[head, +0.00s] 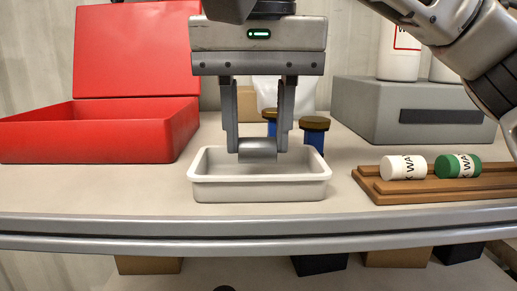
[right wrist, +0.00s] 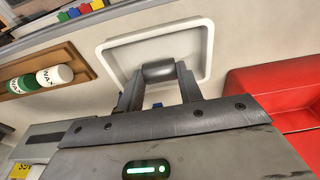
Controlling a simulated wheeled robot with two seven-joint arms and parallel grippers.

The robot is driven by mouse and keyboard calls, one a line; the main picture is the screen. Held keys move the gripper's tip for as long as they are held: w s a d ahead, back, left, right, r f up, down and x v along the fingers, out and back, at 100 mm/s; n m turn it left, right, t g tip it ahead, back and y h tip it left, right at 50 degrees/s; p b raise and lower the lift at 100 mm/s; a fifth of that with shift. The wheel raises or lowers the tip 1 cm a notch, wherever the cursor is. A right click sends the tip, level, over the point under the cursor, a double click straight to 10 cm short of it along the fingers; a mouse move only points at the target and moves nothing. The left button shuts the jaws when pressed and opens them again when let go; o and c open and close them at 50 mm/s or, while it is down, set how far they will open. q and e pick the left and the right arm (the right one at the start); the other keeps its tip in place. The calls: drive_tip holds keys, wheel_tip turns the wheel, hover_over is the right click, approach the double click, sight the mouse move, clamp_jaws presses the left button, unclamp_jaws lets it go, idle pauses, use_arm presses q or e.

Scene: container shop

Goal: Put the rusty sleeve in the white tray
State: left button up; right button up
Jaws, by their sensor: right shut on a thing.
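My right gripper (head: 257,146) is shut on a short grey cylinder (head: 257,154), which I take for the sleeve; it looks plain grey, not clearly rusty. It lies sideways between the fingertips. The white tray (head: 260,190) stands near the table's front edge, directly below the gripper. The sleeve is over the tray opening, with its lower part around rim height; I cannot tell if it touches the floor. In the right wrist view the sleeve (right wrist: 158,71) shows within the tray's rim (right wrist: 208,48). My left gripper is not in view.
An open red box (head: 100,132) stands left of the tray. Blue jars with brown lids (head: 314,124) stand close behind it. A wooden rack (head: 420,192) with a white roll (head: 403,167) and a green roll (head: 458,165) is on the right. A grey case (head: 370,110) is behind.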

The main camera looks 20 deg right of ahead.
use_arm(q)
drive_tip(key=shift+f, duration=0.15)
use_arm(e)
drive_tip(key=shift+d+f, duration=0.1)
drive_tip(key=shift+f, duration=0.8)
drive_tip(key=o, duration=1.1)
drive_tip(key=shift+f, duration=0.15)
use_arm(q)
drive_tip(key=p, duration=0.2)
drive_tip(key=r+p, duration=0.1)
drive_tip(key=p, duration=0.1)
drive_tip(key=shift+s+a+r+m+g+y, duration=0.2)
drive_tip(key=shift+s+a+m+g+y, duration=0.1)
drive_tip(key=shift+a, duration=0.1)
use_arm(e)
drive_tip(key=r, duration=0.4)
drive_tip(key=s+r, duration=0.1)
drive_tip(key=r, duration=0.3)
drive_tip(key=s+r, duration=0.1)
drive_tip(key=r, duration=0.3)
drive_tip(key=shift+a+r, duration=0.1)
drive_tip(key=shift+a, duration=0.2)
